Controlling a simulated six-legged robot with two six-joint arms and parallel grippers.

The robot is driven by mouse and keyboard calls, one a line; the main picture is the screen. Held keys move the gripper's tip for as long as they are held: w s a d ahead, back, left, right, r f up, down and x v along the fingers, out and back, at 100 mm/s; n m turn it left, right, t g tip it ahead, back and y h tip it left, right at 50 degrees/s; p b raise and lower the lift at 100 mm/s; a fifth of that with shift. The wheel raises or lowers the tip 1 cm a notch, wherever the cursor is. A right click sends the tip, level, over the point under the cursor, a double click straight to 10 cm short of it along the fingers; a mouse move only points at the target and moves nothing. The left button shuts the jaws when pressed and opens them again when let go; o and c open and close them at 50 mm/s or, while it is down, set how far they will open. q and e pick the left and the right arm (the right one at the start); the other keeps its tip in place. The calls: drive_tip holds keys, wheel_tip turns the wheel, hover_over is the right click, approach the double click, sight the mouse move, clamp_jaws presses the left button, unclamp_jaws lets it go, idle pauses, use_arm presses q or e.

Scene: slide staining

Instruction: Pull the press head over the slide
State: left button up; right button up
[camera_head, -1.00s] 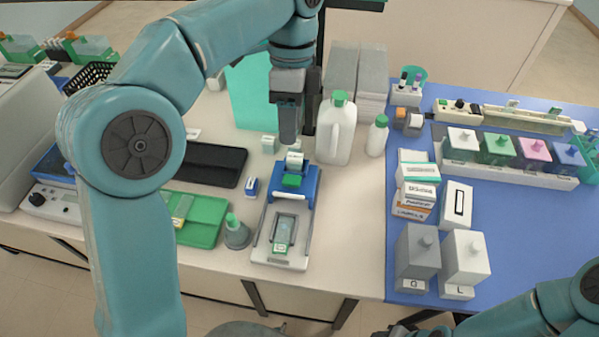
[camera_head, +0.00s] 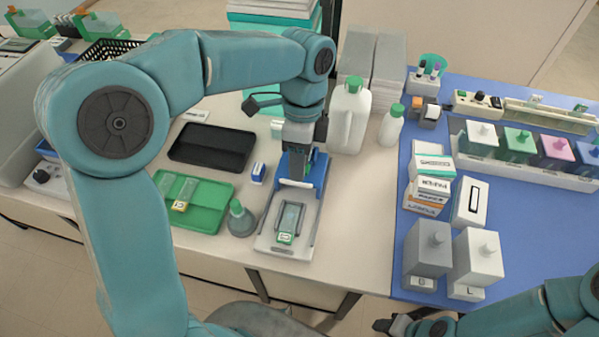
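The press stands on the white bench, with a pale base (camera_head: 269,240) and a blue frame (camera_head: 318,172) at its back. A glass slide (camera_head: 290,217) with a green-edged label lies flat in the front of the base, uncovered. My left gripper (camera_head: 296,172) points down at the back of the press, right over the press head. It hides most of the head, so I cannot tell whether its fingers are closed on it. My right gripper (camera_head: 392,325) is low at the bottom edge, away from the press, and its fingers are unclear.
A green tray (camera_head: 215,205) and black tray (camera_head: 213,148) lie further left. A white jug (camera_head: 348,118) stands behind right.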

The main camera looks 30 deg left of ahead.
use_arm(q)
drive_tip(key=x, duration=0.3)
drive_tip(key=shift+f, duration=0.3)
drive_tip(key=shift+c, duration=0.3)
clamp_jaws()
idle(1.0)
